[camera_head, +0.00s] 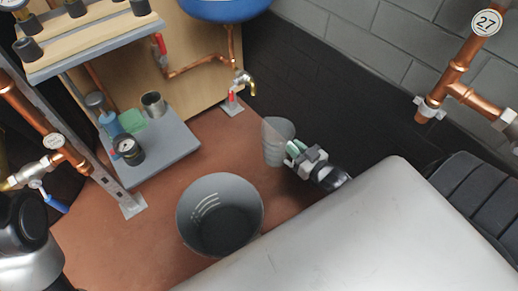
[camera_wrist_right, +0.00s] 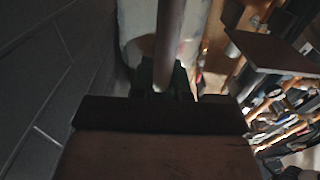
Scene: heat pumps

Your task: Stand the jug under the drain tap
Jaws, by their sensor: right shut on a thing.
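The jug (camera_head: 277,152) is a grey, tapered vessel right of the middle in the head view. My right gripper (camera_head: 296,150) is shut on its near right side and holds it roughly upright, over the floor by the dark wall. Whether its base touches the floor is unclear. The drain tap (camera_head: 243,83), brass with a red part, is up and left of the jug, apart from it. In the right wrist view the pale jug (camera_wrist_right: 133,30) fills the top middle, with a grey bar, likely its handle, before the fingers (camera_wrist_right: 165,78). My left gripper is out of view.
A dark grey bucket (camera_head: 220,215) stands on the red-brown floor. A grey platform (camera_head: 165,154) at left holds a gauge, a metal cup and a blue bottle. A large pale surface (camera_head: 370,235) fills the lower right. Floor between bucket and tap is clear.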

